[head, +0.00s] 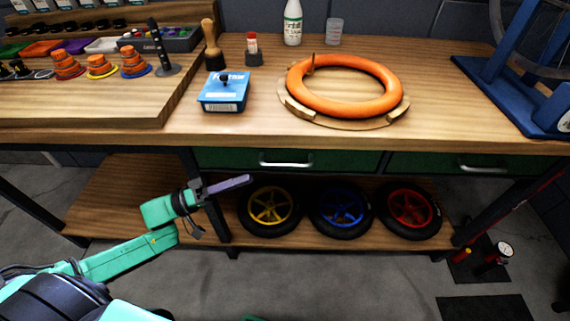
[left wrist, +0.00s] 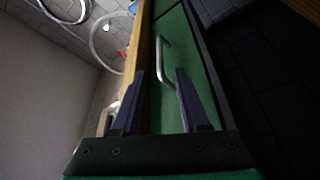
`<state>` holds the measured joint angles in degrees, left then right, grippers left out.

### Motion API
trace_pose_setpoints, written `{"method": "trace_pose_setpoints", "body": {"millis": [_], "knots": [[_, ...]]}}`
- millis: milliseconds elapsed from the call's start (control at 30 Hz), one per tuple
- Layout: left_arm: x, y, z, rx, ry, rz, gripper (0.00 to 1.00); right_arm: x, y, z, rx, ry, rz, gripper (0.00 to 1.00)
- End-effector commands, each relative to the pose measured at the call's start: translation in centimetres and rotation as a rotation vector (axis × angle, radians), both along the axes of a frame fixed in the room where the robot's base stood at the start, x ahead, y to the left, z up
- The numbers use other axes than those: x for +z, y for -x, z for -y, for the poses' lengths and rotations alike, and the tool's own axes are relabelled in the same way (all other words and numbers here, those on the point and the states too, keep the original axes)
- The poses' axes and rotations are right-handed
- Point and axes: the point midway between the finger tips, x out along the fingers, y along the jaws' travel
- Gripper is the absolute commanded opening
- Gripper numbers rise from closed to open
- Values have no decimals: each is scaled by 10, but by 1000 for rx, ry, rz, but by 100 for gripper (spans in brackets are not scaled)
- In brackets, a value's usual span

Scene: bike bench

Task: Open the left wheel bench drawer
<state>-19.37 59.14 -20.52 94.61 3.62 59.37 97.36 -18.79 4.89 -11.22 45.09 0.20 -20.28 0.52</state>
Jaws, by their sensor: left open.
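The left wheel bench drawer (head: 338,161) has a green front under the bench top, with a silver bar handle (head: 286,163). It looks closed, its front level with the neighbouring drawer. In the left wrist view the handle (left wrist: 165,62) stands ahead of the fingertips, on the green drawer front (left wrist: 172,22). My left gripper (head: 250,180) is left of the handle and a little lower, apart from it. In the left wrist view my left gripper (left wrist: 156,75) is open and empty, its two dark fingers spread. My right gripper is in neither view.
A second green drawer (head: 430,164) is to the right. Yellow (head: 269,207), blue (head: 341,207) and red (head: 409,207) wheels sit on the lower shelf (head: 125,195). The bench top (head: 450,110) holds an orange ring (head: 385,70) and a blue box (head: 225,101). A bench leg (head: 207,202) is beside my left gripper.

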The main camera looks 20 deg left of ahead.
Motion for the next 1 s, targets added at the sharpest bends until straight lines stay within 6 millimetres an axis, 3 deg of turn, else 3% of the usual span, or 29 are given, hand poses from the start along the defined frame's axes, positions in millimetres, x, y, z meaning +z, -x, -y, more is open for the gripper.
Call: {"method": "trace_pose_setpoints", "body": {"millis": [200,400,767,867,900,1000], "knots": [[14,-33,50,1,3,8,45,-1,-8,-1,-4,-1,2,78],[22,-55,85,3,3,2,45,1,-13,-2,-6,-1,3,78],[23,-60,94,3,-1,1,45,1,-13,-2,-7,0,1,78],[23,-60,94,3,-1,1,6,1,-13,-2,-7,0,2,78],[23,-60,94,3,-1,1,0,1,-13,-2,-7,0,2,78],[23,-60,94,3,-1,1,0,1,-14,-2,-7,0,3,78]]}}
